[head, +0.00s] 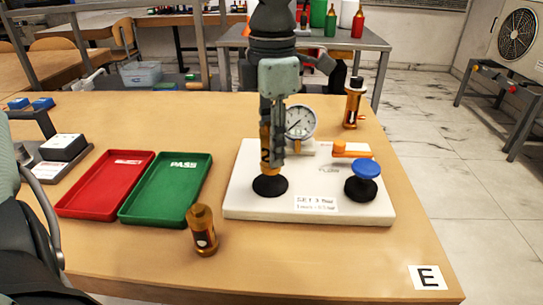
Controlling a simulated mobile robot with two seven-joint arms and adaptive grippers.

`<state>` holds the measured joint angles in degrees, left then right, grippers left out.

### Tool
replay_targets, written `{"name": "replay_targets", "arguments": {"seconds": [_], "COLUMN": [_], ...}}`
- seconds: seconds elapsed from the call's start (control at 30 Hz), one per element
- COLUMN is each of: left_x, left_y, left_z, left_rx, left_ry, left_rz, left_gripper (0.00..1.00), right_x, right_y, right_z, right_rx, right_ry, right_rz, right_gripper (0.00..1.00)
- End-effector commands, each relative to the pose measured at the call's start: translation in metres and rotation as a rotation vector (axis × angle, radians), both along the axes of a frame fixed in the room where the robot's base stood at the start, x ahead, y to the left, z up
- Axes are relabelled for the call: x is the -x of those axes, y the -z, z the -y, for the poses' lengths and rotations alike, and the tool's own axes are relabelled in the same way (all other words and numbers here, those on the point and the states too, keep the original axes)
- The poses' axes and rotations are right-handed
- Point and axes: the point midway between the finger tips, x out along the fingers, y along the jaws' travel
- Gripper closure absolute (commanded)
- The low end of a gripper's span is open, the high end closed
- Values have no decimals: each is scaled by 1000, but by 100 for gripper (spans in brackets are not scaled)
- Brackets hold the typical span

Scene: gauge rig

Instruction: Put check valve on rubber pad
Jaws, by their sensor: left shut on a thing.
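My left gripper (272,135) comes down from the top middle over the white rig plate (250,207). It is shut on a slim brass-orange check valve (264,142), which is held upright and partly hidden by the fingers. Directly below is the round black rubber pad (270,188) on the left part of the plate. The valve's lower end is at or just above the pad; I cannot tell whether they touch. My right gripper is not in view.
A dial gauge (300,121), an orange lever (351,151) and a blue knob (367,168) stand on the rig. A brass fitting (203,231) stands in front, another (353,103) behind. Red (105,209) and green (139,214) trays lie left.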

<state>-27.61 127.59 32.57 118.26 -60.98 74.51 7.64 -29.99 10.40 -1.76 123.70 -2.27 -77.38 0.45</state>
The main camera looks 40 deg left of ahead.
Motion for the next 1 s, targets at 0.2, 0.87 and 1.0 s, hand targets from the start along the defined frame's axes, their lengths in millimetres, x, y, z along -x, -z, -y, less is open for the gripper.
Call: {"name": "replay_targets", "arguments": {"seconds": [0.2, 0.87, 1.0], "left_x": [1, 1, 1], "left_y": [29, 33, 33], "left_z": [0, 0, 0], "left_rx": [2, 1, 1], "left_ry": [-1, -1, -1], "left_rz": [-1, 0, -1], "left_gripper": [100, 61, 48], "right_x": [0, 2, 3], "right_y": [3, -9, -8], "right_z": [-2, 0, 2], "right_rx": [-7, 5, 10], "right_ry": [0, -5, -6], "right_rz": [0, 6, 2], "right_gripper": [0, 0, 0]}}
